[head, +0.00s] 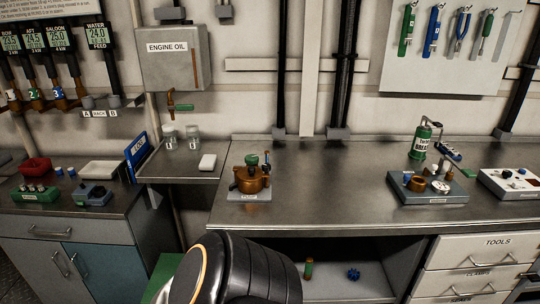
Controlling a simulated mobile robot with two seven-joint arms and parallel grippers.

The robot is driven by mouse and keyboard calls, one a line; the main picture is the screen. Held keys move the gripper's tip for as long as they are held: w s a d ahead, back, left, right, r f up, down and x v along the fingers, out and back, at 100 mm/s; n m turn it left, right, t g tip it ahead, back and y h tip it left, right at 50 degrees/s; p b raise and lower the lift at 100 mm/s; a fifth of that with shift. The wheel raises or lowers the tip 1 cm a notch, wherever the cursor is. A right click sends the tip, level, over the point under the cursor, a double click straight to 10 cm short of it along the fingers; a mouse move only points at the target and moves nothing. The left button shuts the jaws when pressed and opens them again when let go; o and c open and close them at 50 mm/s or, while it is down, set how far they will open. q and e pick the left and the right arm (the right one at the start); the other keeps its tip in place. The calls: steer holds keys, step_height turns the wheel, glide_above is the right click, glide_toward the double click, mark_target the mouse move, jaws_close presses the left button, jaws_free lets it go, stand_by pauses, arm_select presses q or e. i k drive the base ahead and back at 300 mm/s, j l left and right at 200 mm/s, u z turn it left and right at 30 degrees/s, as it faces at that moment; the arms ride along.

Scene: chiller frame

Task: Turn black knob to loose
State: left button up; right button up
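No black knob shows clearly enough for me to single it out. A copper-coloured pump-like unit (249,181) with a green top (252,160) and small dark fittings stands upright on a labelled grey plate (249,197) on the steel bench. A white panel box (491,189) at the right edge carries small dark round parts, too small to identify. A grey fixture (424,195) beside it holds copper-coloured and dark parts. Neither of my grippers is in view; only a black link of my own arm rises at the bottom centre.
The steel bench (325,179) is bare between the copper unit and the grey fixture. A green bottle (420,143) stands behind the fixture. The left counter holds a red bowl (36,166).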

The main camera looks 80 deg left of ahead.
mark_target(266, 167)
steer(key=u, duration=2.7)
